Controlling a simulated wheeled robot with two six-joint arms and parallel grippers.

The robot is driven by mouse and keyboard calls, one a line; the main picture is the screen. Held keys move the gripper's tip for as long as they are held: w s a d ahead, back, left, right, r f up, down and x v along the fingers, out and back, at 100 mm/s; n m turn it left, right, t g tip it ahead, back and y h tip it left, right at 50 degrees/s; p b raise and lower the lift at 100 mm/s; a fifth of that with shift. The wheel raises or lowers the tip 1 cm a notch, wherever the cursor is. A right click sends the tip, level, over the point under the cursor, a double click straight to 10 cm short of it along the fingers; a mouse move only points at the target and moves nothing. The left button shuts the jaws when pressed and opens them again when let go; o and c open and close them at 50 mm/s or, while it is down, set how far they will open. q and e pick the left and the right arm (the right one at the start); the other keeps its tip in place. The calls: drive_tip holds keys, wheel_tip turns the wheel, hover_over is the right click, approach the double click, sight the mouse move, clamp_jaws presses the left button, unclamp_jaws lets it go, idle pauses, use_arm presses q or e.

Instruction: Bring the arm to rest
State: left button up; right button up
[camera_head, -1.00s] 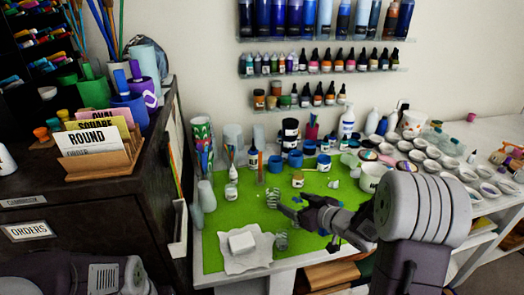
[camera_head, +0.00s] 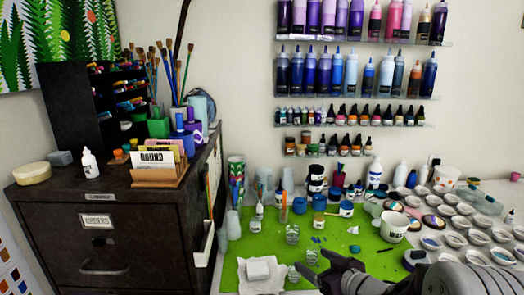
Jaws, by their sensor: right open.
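My right gripper (camera_head: 316,263) is at the bottom of the view, right of centre, over the front part of the green mat (camera_head: 345,235). Its dark fingers point left, apart and with nothing visible between them. Small clear cups (camera_head: 292,234) stand on the mat beyond and near the fingers. My right arm comes in from the lower right corner. My left gripper is out of view.
A white block (camera_head: 258,270) lies on a crumpled sheet left of the fingers. A white mug (camera_head: 393,226) and several small dishes (camera_head: 455,240) stand to the right. A dark cabinet (camera_head: 110,225) fills the left. Bottle shelves (camera_head: 355,95) hang on the wall.

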drive_tip(key=s+d+f+m+g+h, duration=0.1)
drive_tip(key=s+f+m+g+h, duration=0.1)
drive_tip(key=s, duration=0.5)
drive_tip(key=s+d+f+m+g+h, duration=0.1)
drive_tip(key=s+f+m+g+h, duration=0.1)
drive_tip(key=s+f+g, duration=0.3)
drive_tip(key=s+d+f+m+g+h+p, duration=0.1)
drive_tip(key=s+f+g, duration=0.3)
drive_tip(key=s, duration=0.6)
drive_tip(key=shift+s+m+h, duration=0.3)
drive_tip(key=shift+m+h, duration=0.2)
drive_tip(key=shift+m, duration=0.1)
